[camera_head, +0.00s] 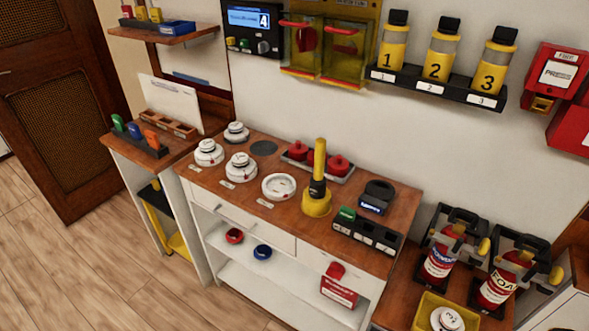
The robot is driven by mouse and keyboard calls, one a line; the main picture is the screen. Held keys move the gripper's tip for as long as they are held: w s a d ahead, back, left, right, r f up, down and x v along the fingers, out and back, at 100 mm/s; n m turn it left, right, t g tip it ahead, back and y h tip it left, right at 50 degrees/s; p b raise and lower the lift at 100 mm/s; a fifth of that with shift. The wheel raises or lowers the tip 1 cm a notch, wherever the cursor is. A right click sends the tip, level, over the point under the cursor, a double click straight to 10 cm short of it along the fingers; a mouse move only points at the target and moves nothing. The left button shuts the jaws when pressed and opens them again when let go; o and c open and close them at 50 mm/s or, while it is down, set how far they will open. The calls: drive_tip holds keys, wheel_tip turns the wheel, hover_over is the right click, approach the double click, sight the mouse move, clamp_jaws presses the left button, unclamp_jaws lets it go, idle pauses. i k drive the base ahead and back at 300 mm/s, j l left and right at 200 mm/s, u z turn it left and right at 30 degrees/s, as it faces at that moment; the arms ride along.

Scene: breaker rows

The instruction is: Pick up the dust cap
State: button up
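No single thing here is clearly marked as the dust cap. Red domed pieces with small knobs (338,166) sit in a grey tray (345,179) at the back of the wooden counter and look cap-like. Several white round detectors stand on the left of the counter, one of them a front detector (241,167). A flat white ring-like base (279,187) lies right of them. A yellow cup with an upright black and yellow handle (317,203) stands right of the base. My gripper is not in view.
The wooden counter (285,228) also holds a black holder with a green piece (366,233) and a dark round device (377,195). Red extinguishers (440,262) and a yellow tray (422,322) are at the lower right. Numbered bottles (440,57) hang above. Floor at left (70,260) is clear.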

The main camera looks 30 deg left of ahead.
sight(337, 167)
drive_tip(key=u, duration=1.1)
drive_tip(key=j+z, duration=0.15)
drive_tip(key=j, duration=0.4)
drive_tip(key=i+j+z, duration=0.2)
drive_tip(key=j, duration=0.25)
drive_tip(key=j+z, duration=0.15)
drive_tip(key=j, duration=0.3)
drive_tip(key=i+j+z, duration=0.2)
drive_tip(key=j, duration=0.3)
drive_tip(key=i+j+z, duration=0.4)
drive_tip(key=i, duration=0.2)
